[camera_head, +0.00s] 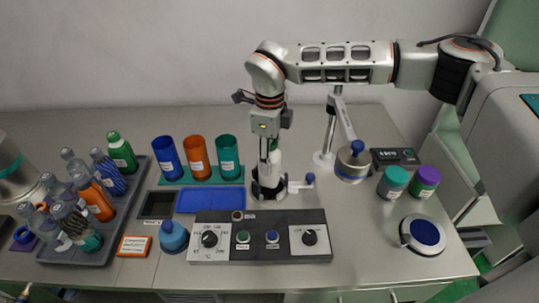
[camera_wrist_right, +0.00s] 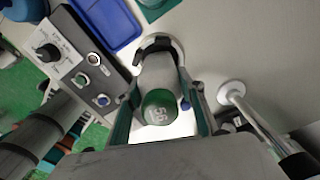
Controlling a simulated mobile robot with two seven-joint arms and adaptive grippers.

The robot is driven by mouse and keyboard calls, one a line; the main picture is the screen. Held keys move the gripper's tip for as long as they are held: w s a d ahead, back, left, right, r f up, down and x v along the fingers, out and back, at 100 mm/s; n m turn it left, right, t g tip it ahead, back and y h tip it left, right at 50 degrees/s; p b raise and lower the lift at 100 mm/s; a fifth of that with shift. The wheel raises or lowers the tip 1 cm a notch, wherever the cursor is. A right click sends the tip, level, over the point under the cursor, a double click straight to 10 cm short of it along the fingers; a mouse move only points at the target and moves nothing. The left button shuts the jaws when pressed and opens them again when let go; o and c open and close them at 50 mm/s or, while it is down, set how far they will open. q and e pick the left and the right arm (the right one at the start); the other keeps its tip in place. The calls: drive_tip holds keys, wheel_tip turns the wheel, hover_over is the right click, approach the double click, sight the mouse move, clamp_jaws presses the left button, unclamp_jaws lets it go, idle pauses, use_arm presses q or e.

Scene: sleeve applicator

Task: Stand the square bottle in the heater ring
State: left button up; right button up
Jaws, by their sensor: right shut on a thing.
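The bottle also shows below the gripper in the head view (camera_head: 274,162), roughly upright. The heater ring (camera_head: 268,192), black with a pale base, is directly under it. In the right wrist view the ring (camera_wrist_right: 162,42) shows around the bottle's lower end. I cannot tell whether the bottle rests on its floor. My left gripper is not in view.
A control panel (camera_head: 260,252) with knobs lies in front of the ring. Blue, orange and teal cups (camera_head: 197,158) stand back left. A rack (camera_head: 122,222) of several bottles is at left. A post with an arm (camera_head: 325,158) and two lidded jars (camera_head: 408,181) stand right.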

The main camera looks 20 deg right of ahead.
drive_tip(key=shift+f+b, duration=0.65)
drive_tip(key=shift+f, duration=1.1)
drive_tip(key=o, duration=1.9)
drive_tip(key=shift+o, duration=0.2)
drive_tip(key=shift+r, duration=0.1)
drive_tip(key=shift+r+p, duration=2.4)
drive_tip(key=shift+r, duration=0.95)
drive_tip(key=shift+r+p, duration=0.65)
drive_tip(key=shift+r, duration=0.45)
